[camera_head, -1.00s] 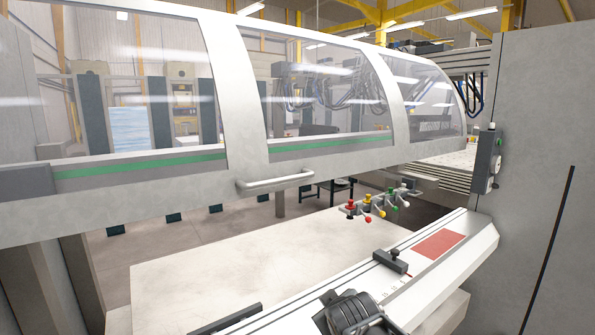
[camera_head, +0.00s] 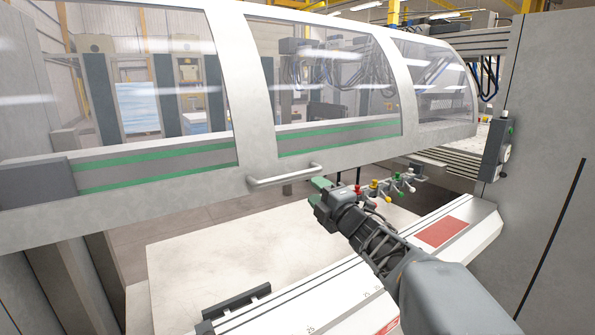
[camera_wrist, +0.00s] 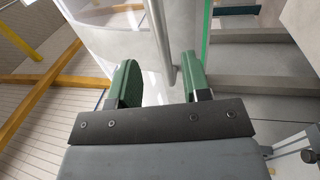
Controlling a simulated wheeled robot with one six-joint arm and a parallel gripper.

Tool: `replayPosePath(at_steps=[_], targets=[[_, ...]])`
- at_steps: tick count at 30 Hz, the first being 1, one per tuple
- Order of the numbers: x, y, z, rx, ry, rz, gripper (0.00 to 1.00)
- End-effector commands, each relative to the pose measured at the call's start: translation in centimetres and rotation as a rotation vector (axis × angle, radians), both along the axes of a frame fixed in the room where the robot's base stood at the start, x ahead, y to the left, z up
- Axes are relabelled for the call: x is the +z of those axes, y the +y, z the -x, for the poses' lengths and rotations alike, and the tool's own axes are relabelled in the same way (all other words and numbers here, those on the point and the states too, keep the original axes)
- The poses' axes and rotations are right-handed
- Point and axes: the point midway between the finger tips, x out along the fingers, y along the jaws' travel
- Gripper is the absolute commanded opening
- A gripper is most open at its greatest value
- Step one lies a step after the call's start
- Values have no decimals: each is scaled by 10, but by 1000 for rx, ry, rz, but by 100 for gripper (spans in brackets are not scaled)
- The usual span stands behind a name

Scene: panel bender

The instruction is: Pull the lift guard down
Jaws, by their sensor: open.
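The lift guard (camera_head: 262,184) is a long pale frame with curved clear windows. It stands raised, with open space between its lower edge and the work table. Its grey bar handle (camera_head: 285,175) is on the lower front edge. My gripper (camera_head: 319,187) has green fingers and is open, just right of the handle's right end in the head view. In the wrist view the handle (camera_wrist: 160,40) runs up the picture, ahead of and between my open fingers (camera_wrist: 160,78). I cannot see any contact.
The pale work table (camera_head: 200,250) lies below the guard. Several coloured-knob levers (camera_head: 385,188) are right of my gripper. A grey control box (camera_head: 495,150) is on the right-hand housing (camera_head: 545,150). A dark clamp-like block (camera_head: 236,300) lies near the front.

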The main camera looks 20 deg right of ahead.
Motion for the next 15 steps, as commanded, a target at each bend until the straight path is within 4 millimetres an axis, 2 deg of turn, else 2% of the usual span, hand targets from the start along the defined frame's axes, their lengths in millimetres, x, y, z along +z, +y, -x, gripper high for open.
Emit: replayPosePath(at_steps=[1,6,15], targets=[[4,5,-11,4,4,-1,44],[10,14,-41,3,4,-2,44],[17,25,-76,0,3,-2,44]])
